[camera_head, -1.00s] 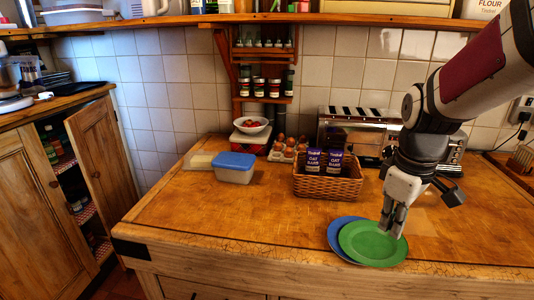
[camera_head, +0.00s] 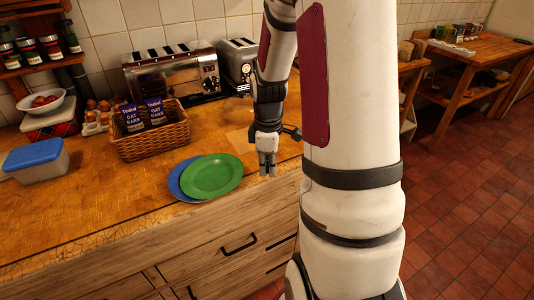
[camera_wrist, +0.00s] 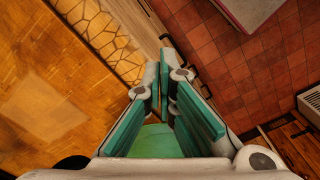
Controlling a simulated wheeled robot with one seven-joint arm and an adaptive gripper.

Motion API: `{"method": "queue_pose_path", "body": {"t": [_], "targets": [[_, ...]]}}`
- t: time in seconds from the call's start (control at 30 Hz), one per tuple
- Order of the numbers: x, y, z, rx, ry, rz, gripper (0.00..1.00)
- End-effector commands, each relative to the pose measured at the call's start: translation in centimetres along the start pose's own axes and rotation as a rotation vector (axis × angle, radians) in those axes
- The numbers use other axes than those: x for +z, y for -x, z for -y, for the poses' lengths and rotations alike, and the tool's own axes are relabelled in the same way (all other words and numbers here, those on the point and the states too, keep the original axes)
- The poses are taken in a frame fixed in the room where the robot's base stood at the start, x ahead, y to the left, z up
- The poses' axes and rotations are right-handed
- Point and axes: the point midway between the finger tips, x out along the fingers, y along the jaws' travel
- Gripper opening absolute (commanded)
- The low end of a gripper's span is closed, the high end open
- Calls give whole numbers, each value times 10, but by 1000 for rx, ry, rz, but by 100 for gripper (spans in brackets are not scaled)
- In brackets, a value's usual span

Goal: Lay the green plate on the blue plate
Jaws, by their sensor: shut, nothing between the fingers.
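The green plate (camera_head: 212,176) lies partly over the blue plate (camera_head: 178,187) near the counter's front edge in the head view. The green plate is offset to the right, so only a crescent of the blue plate shows at the left. Most of the blue plate is hidden. My gripper (camera_head: 267,170) points down just right of the green plate's rim, apart from it in the picture. Its fingers are shut with nothing between them.
A wicker basket (camera_head: 152,145) with oat bar boxes stands behind the plates, with toasters (camera_head: 170,77) at the back. A blue-lidded tub (camera_head: 36,161) is at the left. The counter left of the plates is clear. Drawers (camera_head: 225,245) lie below the front edge.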

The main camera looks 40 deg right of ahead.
Motion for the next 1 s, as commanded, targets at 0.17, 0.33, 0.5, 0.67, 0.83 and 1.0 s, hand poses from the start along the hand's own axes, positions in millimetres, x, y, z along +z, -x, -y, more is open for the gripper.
{"method": "queue_pose_path", "body": {"t": [0.17,0.33,0.5,0.67,0.83,1.0], "targets": [[-18,-13,0,2,5,-1,0],[-34,-13,0,0,0,0,0],[-40,-13,0,1,0,0,0],[-40,-13,0,1,-1,0,0],[-44,-13,0,1,1,0,0],[-71,-13,0,1,3,-1,0]]}}
